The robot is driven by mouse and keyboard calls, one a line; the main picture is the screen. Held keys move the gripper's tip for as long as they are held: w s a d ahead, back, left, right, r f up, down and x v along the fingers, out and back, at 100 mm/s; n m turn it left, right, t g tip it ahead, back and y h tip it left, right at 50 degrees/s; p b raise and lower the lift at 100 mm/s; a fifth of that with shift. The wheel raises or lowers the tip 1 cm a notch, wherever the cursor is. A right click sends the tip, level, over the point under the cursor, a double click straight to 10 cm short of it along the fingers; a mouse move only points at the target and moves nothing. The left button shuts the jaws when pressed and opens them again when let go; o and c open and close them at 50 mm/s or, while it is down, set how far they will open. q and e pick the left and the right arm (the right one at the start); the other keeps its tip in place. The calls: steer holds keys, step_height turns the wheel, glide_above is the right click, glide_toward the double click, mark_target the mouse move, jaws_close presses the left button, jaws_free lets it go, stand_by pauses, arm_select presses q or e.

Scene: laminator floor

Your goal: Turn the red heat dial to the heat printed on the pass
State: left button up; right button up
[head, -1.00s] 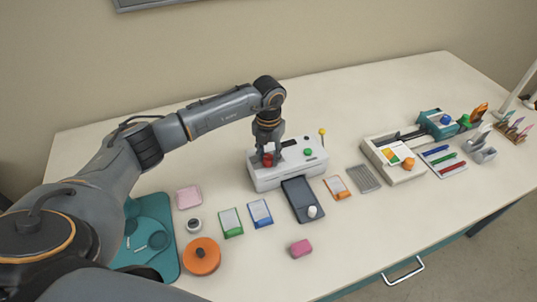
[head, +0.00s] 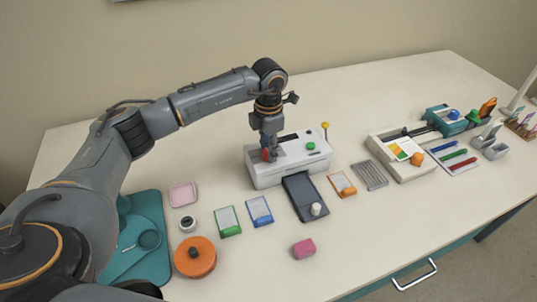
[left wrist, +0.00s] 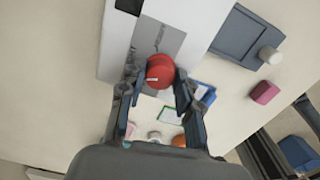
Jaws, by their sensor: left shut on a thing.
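The red heat dial (head: 265,155) is on the front left top of the white laminator (head: 290,172). My left gripper (head: 269,153) points down over it, shut on the dial, with a finger on each side. In the left wrist view the round red dial (left wrist: 160,71) shows between the fingertips (left wrist: 157,84), with a small pale mark on it. The mark's reading is too small to tell. Small cards with green (head: 228,221), blue (head: 259,211) and orange (head: 342,185) edges lie on the table; their print is unreadable.
The laminator has a green button (head: 311,146) and a yellow-tipped lever (head: 325,127). A dark tray (head: 303,195) with a white knob (head: 316,209) stands in front. A pink block (head: 303,249) and orange disc (head: 195,257) lie nearer. The front right tabletop is clear.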

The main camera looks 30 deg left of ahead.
arm_select(q)
steer(key=m+b, duration=0.1)
steer(key=m, duration=0.1)
steer(key=m+b, duration=0.1)
steer(key=shift+f+m+b, duration=0.2)
steer(key=shift+m+b, duration=0.1)
steer(key=shift+m, duration=0.1)
steer(key=m+b, duration=0.2)
steer(key=m, duration=0.2)
steer(key=shift+m+b, duration=0.3)
steer(key=shift+b, duration=0.1)
steer(key=m+b, duration=0.1)
steer(key=m, duration=0.2)
steer(key=shift+r+b, duration=0.1)
steer(key=shift+b, duration=0.2)
steer(key=shift+m+b, duration=0.6)
steer(key=shift+m, duration=1.6)
steer(key=shift+r, duration=0.1)
steer(key=o, duration=1.1)
steer(key=shift+o, duration=0.2)
